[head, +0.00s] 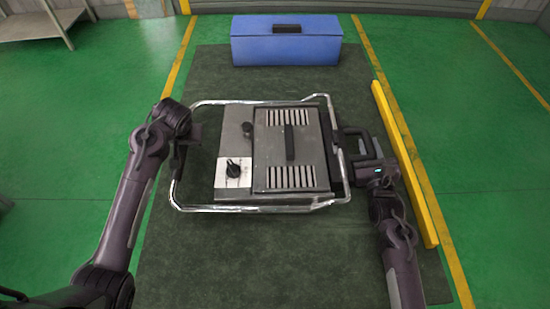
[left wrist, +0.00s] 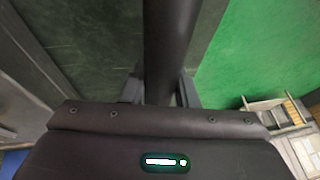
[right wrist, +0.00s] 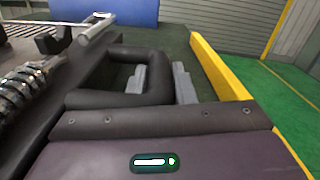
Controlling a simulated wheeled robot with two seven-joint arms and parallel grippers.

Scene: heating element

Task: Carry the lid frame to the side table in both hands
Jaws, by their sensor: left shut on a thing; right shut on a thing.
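The lid frame (head: 293,147), a grey slotted panel with a black bar handle, lies over the grey unit with a knob on a white plate (head: 233,173). A bright tube frame (head: 250,208) runs around it. My left gripper (head: 188,135) is shut on a dark bar at the left side; that bar (left wrist: 168,45) fills the left wrist view between the fingers. My right gripper (head: 357,147) is shut on the black loop handle (right wrist: 155,75) at the right side. Whether the lid frame is lifted cannot be told.
A grey table (head: 28,27) stands at the far left back. A blue box (head: 286,45) is behind the unit. A yellow bar (head: 405,165) lies on the floor just right of my right gripper. Green floor (head: 80,105) on the left is clear.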

